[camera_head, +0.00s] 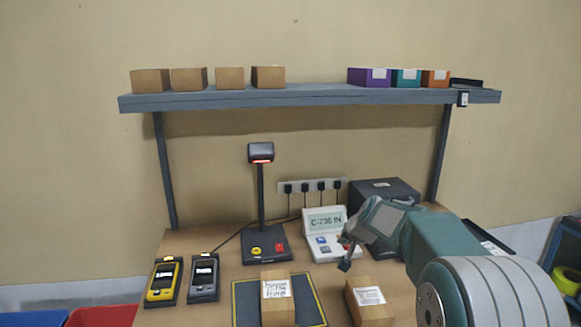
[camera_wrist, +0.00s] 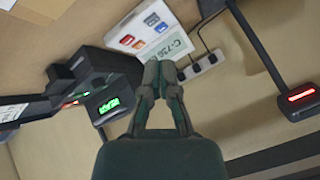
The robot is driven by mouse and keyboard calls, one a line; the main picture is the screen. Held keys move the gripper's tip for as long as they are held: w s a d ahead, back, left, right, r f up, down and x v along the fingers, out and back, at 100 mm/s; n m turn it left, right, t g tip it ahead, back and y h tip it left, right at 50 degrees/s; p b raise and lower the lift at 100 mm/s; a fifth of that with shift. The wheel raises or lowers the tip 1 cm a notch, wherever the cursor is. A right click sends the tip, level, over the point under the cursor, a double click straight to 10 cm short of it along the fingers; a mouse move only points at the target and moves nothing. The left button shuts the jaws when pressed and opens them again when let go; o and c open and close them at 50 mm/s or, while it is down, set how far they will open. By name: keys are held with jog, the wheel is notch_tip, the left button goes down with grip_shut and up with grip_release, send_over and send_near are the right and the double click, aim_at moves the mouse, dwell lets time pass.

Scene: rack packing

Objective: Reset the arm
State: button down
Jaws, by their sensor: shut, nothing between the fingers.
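My arm reaches in from the lower right in the head view. My gripper (camera_head: 346,254) hangs in front of the white keypad display and above the bench. In the wrist view my gripper (camera_wrist: 161,72) shows with its two fingers together at the tips. Nothing is held between them. The wrist view is turned, so the keypad display (camera_wrist: 150,30) appears upside down beyond the fingers.
The bench (camera_head: 210,308) carries a labelled box (camera_head: 277,305) on a yellow-edged mat, another box (camera_head: 370,305), two handheld devices (camera_head: 163,281), a scanner stand (camera_head: 261,200) and a dark printer (camera_head: 385,187). A shelf (camera_head: 310,97) with several boxes spans above.

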jog(key=s+r+n+g, duration=0.1)
jog(key=s+r, duration=0.3)
jog(key=s, duration=0.6)
jog(key=s+r+n, duration=0.1)
jog(key=s+r, duration=0.2)
jog(key=s, duration=0.7)
jog(key=s+f+n+h, duration=0.1)
jog(key=s+f, duration=0.1)
jog(key=s, duration=0.8)
jog(key=s+d+f+n+g+h, duration=0.1)
jog(key=s+f, duration=0.1)
jog(key=s, duration=0.9)
jog(key=shift+s+d+f+h, duration=0.2)
jog(key=shift+s+f+h, duration=0.1)
jog(key=shift+h, duration=0.1)
jog(key=shift+w, duration=0.1)
